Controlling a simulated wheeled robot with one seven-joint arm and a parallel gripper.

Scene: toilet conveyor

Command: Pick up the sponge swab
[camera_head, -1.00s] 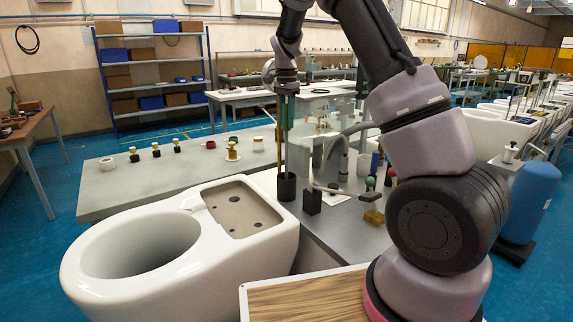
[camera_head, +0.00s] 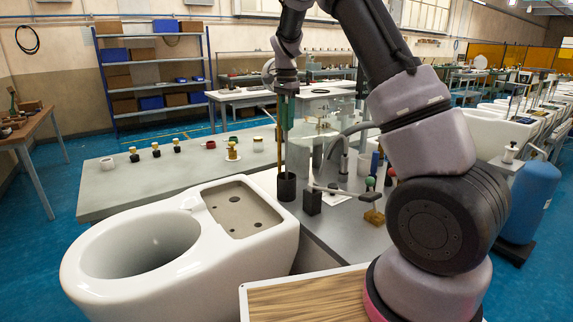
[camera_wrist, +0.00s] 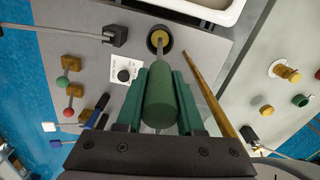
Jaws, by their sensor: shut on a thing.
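My gripper (camera_head: 286,124) points down over the black cup (camera_head: 286,187) behind the toilet bowl. In the wrist view, the green fingers of my gripper (camera_wrist: 160,74) lie on both sides of the sponge swab's thick green handle (camera_wrist: 160,98), closed on it. The swab's lower end shows yellow inside the round black cup (camera_wrist: 151,42). The swab is upright and its tip is still within the cup. A thin golden-brown rod (camera_wrist: 212,90) runs beside the right finger; whether it touches anything is not clear.
The white toilet (camera_head: 75,275) stands just left of the cup. Small yellow-and-black fittings (camera_head: 156,150) stand farther left. A clear panel (camera_head: 335,110) stands behind the gripper.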

